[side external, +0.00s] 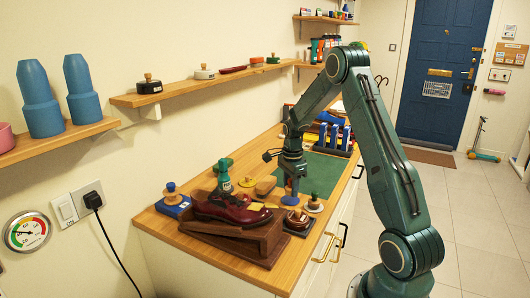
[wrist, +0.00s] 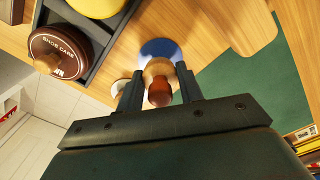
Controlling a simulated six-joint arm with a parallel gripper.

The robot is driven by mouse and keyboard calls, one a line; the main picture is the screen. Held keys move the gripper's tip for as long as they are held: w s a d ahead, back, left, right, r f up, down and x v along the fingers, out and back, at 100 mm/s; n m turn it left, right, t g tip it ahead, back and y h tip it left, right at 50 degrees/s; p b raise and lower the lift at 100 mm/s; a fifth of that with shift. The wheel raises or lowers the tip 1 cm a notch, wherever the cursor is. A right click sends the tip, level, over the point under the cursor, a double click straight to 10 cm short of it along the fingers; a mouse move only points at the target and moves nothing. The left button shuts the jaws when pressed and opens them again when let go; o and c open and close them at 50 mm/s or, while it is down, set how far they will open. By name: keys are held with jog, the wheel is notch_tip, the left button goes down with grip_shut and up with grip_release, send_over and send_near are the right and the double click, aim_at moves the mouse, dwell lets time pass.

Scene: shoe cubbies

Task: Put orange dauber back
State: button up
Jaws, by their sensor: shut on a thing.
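My gripper (wrist: 157,88) is shut on a dauber (wrist: 160,95). The dauber has a reddish-brown knob toward the camera, a pale wooden neck and a blue disc beyond it. I cannot tell whether the disc touches anything. A dark tray (wrist: 97,64) holds a brown shoe care tin (wrist: 62,48) and a yellow round piece (wrist: 98,5). A pale disc (wrist: 120,87) is partly hidden behind one finger.
A dark red shoe (side external: 232,208) sits on a wooden stand (side external: 262,243) at the front. The green mat (side external: 318,172) has free room.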

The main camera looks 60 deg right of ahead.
jog(key=shift+f, duration=1.15)
jog(key=shift+f, duration=0.15)
jog(key=o, duration=0.9)
notch_tip(320, 180, up, 12)
jog(key=shift+r, duration=0.2)
